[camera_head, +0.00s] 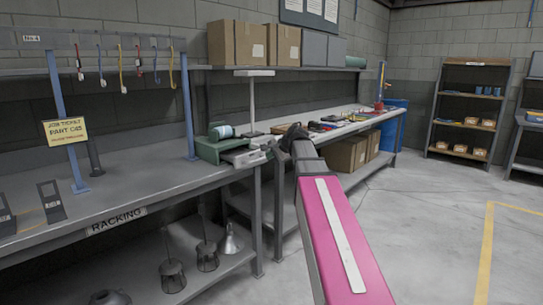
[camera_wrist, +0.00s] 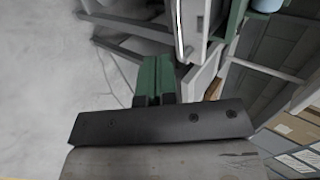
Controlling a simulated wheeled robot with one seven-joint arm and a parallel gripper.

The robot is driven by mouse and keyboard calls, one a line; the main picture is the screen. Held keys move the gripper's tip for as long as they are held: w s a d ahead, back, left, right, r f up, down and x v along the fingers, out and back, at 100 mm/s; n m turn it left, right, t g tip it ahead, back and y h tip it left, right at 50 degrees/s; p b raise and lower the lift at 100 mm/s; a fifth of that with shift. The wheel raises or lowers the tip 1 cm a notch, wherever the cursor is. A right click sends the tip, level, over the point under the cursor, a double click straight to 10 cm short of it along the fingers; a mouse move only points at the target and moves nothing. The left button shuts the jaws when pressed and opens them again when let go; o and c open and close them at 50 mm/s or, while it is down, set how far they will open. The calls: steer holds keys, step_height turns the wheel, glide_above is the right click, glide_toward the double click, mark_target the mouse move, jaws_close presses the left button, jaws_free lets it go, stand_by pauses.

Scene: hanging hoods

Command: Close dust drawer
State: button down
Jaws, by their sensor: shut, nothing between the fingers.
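The dust drawer (camera_head: 243,158) is a light grey tray that sticks out of the front of a green machine (camera_head: 208,150) on the bench end. In the wrist view the drawer (camera_wrist: 196,22) shows as a pale panel at the top, just right of the fingers, with the machine's green edge (camera_wrist: 236,18) beyond it. My gripper (camera_wrist: 155,62) has its green fingers together, with nothing between them. Its tips are close beside the drawer; I cannot tell whether they touch it. In the head view my wrist covers the drawer's right side, and the fingertips cannot be made out.
The machine stands on the racking bench (camera_head: 130,195), with a yellow sign (camera_head: 65,131) farther left. Another bench behind my arm carries several small items, with cardboard boxes (camera_head: 347,154) below. A shelf unit (camera_head: 468,110) stands far right. The concrete floor (camera_head: 430,230) at right is clear.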

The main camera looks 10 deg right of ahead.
mark_target(256, 161)
steer(key=shift+w+a+r+x, duration=0.15)
steer(key=shift+r+x, duration=0.1)
steer(key=shift+x, duration=1.4)
steer(key=shift+w+a+r+x, duration=0.1)
steer(key=shift+w+r+x, duration=0.1)
steer(key=shift+x, duration=1.5)
steer(key=shift+w+a+r+x, duration=0.1)
steer(key=shift+r+x, duration=0.15)
steer(key=shift+x, duration=1.4)
steer(key=w+a, duration=0.2)
steer(key=w, duration=0.1)
steer(key=w+a, duration=0.2)
steer(key=w, duration=0.1)
steer(key=w+a, duration=0.2)
steer(key=w, duration=0.1)
steer(key=shift+w+a, duration=0.3)
steer(key=shift+a, duration=0.05)
